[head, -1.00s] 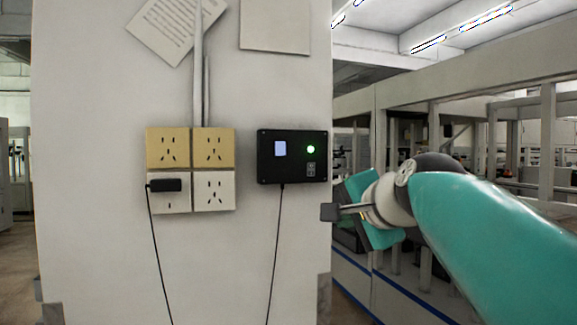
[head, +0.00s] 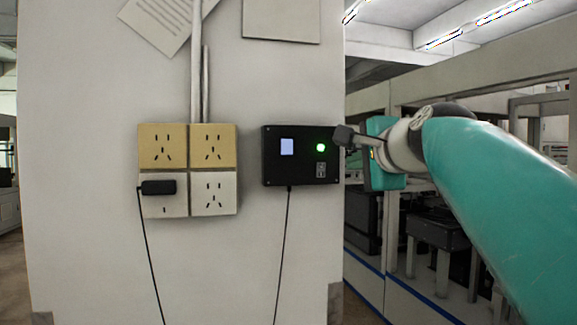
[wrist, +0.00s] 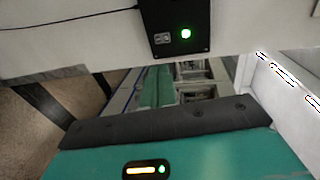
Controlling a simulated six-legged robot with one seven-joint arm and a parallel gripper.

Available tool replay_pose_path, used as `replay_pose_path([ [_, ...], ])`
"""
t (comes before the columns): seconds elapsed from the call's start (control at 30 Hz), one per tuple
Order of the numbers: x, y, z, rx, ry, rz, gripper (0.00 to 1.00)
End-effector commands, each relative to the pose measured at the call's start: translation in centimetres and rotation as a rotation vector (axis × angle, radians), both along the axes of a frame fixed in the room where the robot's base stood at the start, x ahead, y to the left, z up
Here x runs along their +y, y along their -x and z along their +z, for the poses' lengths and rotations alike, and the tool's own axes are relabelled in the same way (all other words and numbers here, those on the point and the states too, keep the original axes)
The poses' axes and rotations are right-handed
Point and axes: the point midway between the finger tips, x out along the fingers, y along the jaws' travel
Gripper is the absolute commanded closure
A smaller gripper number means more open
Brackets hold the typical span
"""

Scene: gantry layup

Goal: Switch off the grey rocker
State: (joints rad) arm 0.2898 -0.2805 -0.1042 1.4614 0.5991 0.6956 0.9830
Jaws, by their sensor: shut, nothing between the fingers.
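The grey rocker (head: 320,170) is a small switch low on the right side of a black box (head: 301,178) fixed to the white wall. A green light (head: 320,147) glows just above the rocker, and a pale lit screen (head: 287,146) is at the box's left. My gripper (head: 343,136) is shut and empty, by the box's upper right edge in the head view; whether it touches cannot be told. In the wrist view the box (wrist: 176,18) is at the top with its green light lit, and the rocker (wrist: 162,38) shows small beside it.
Yellow and white socket plates (head: 212,192) are left of the box, with a black plug (head: 158,187) in one. A cable hangs below the box. Conduits (head: 197,80) run down the wall above the sockets. Open workshop space with machine frames lies right of the wall edge.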

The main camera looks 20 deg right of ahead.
Motion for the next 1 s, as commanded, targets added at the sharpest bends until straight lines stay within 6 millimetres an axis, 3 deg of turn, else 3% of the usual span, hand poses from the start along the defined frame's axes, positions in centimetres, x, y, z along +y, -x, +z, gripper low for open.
replay_pose_path([
  [0.23, 0.1, 0.0, -0.1, 0.002, 0.001, 0.001, 1.0],
  [0.37, 0.1, -1.0, -0.3, 0.002, 0.001, 0.002, 1.0],
  [0.87, 0.0, -10.6, -2.2, 0.005, 0.0, 0.005, 1.0],
  [1.0, 0.0, -12.5, -1.8, 0.003, 0.002, 0.004, 1.0],
])
